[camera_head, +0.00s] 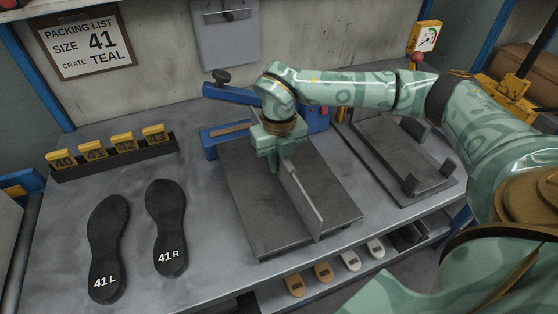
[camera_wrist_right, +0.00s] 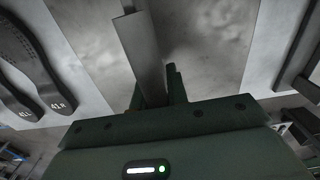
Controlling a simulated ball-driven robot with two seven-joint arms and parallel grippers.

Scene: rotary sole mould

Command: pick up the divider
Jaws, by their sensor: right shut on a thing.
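The divider (camera_head: 303,195) is a thin grey upright plate standing lengthwise over the middle of the dark flat mould plate (camera_head: 245,205). My right gripper (camera_head: 277,165) comes down from above and is shut on the divider towards its far end. In the right wrist view the divider (camera_wrist_right: 142,45) runs away from between the two fingers (camera_wrist_right: 157,90). The gripper hides part of the divider's far end. I cannot tell whether its lower edge touches the mould plate. My left gripper is not in view.
Two black soles, 41 L (camera_head: 107,245) and 41 R (camera_head: 167,225), lie at left. Behind them is a rack (camera_head: 115,160) of yellow number tags. A blue clamp (camera_head: 225,93) stands behind the mould, and a dark tray (camera_head: 400,155) at right. The bench is clear between soles and mould.

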